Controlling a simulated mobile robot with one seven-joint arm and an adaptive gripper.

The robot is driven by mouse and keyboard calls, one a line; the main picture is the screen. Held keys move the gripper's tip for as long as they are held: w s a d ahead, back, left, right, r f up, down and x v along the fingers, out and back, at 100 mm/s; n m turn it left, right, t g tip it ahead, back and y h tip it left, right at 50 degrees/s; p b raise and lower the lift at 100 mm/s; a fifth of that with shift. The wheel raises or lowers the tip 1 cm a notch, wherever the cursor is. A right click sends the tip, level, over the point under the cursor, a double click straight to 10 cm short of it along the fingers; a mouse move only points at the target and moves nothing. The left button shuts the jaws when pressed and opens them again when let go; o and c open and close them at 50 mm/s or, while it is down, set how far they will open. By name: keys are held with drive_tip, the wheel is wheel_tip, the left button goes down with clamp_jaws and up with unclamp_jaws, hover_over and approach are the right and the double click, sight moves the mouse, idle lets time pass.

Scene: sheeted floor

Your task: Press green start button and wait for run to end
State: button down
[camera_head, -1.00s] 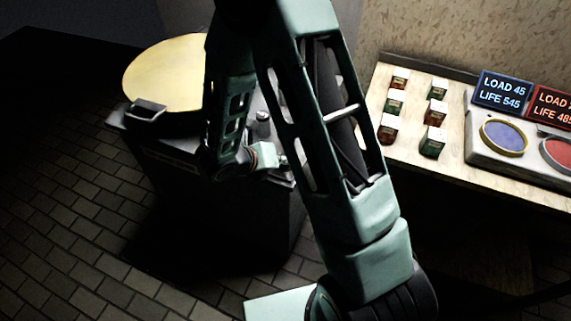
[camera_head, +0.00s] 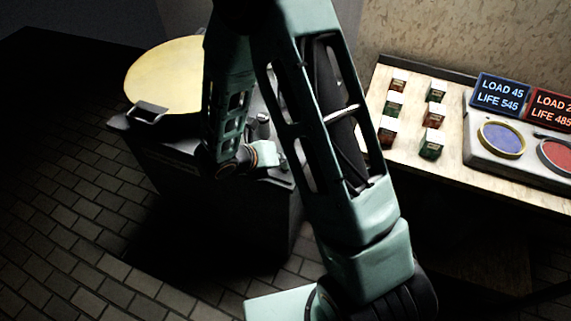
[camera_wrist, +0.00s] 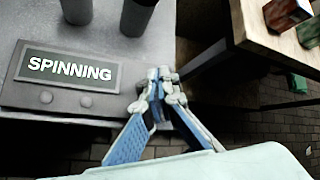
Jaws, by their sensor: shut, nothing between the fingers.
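A dark grey machine (camera_head: 240,215) with a pale yellow round lid (camera_head: 165,75) stands on the floor in the head view. In the wrist view its top (camera_wrist: 30,25) bears a display (camera_wrist: 70,70) reading "SPINNING", with two small grey round knobs below it. My gripper (camera_wrist: 162,78) is shut and empty, its fingertips together at the right edge of the machine's top. Whether the tips touch the machine is unclear. No green button shows on the machine; the spot at the fingertips is hidden. In the head view my arm covers most of that area.
A wooden table (camera_head: 520,187) on the right bears several red and green cubes (camera_head: 432,146) and a scale-like unit with a blue disc (camera_head: 502,138) and a red disc (camera_head: 558,155). Two dark cylinders (camera_wrist: 137,15) rise from the machine's top. Tiled floor is open at left.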

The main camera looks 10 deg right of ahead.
sight(284, 168)
wheel_tip(284, 168, up, 5)
drive_tip(key=p, duration=0.4)
drive_tip(key=shift+s+f, duration=0.1)
drive_tip(key=shift+f, duration=0.05)
idle(0.9)
